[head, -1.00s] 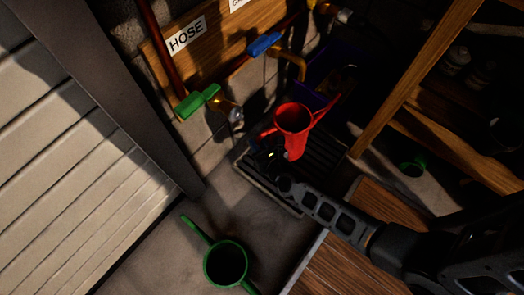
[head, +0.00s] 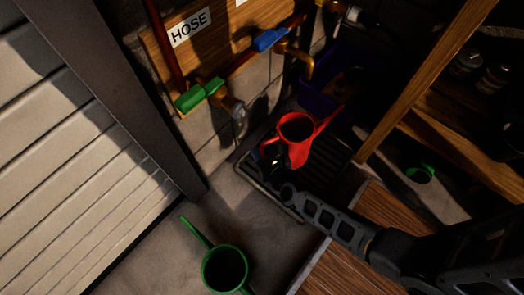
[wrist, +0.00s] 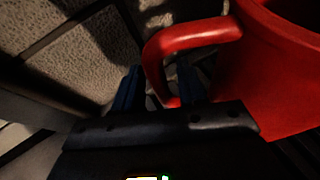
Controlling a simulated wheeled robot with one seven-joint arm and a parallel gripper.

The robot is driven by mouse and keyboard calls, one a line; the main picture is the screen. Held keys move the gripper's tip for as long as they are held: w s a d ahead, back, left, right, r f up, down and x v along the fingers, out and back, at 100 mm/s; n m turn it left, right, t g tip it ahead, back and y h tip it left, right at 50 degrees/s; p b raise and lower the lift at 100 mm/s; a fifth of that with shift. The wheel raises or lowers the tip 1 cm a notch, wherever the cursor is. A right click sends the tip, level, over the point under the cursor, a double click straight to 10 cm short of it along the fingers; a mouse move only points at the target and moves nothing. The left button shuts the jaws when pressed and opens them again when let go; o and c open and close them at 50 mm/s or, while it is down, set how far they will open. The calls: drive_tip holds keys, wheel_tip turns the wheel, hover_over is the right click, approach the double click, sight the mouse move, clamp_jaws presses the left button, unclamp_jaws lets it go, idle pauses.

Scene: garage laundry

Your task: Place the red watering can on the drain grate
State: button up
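The red watering can (head: 297,129) is at the black slatted drain grate (head: 328,160), open top up, spout to the upper right. I cannot tell whether its base touches the slats. My gripper (head: 272,152) is at the can's left side, dark against the grate. In the wrist view, the can's red handle (wrist: 190,37) loops down between the two blue-padded fingers (wrist: 158,88), and the red body (wrist: 265,80) fills the right.
A green watering can (head: 225,268) stands on the floor at the lower left. A blue bin (head: 318,93) stands behind the grate, under the pipes and the HOSE sign (head: 189,31). Wooden shelving (head: 440,135) is at the right. The floor left of the grate is clear.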

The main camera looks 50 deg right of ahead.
drive_tip(key=shift+o, duration=0.3)
drive_tip(key=shift+r, duration=0.1)
drive_tip(key=s+a+r+n+y+p, duration=0.1)
drive_tip(key=s+a+r+n+p, duration=0.15)
drive_tip(key=s+r+n, duration=0.4)
drive_tip(key=s+a+r+n+p, duration=0.15)
drive_tip(key=s+a+r, duration=0.25)
drive_tip(key=s, duration=0.5)
drive_tip(key=s+a+r+n+y, duration=0.1)
drive_tip(key=s+r+n, duration=0.2)
drive_tip(key=r+n, duration=0.7)
drive_tip(key=s+a+r+n+t+y, duration=0.1)
drive_tip(key=s+r+n, duration=0.3)
drive_tip(key=r+n, duration=0.5)
drive_tip(key=s+a+r+n+t+y, duration=0.1)
drive_tip(key=s+r+n, duration=0.3)
drive_tip(key=r+n, duration=0.6)
drive_tip(key=a+n+y, duration=0.1)
drive_tip(key=n, duration=0.3)
drive_tip(key=shift+r, duration=0.35)
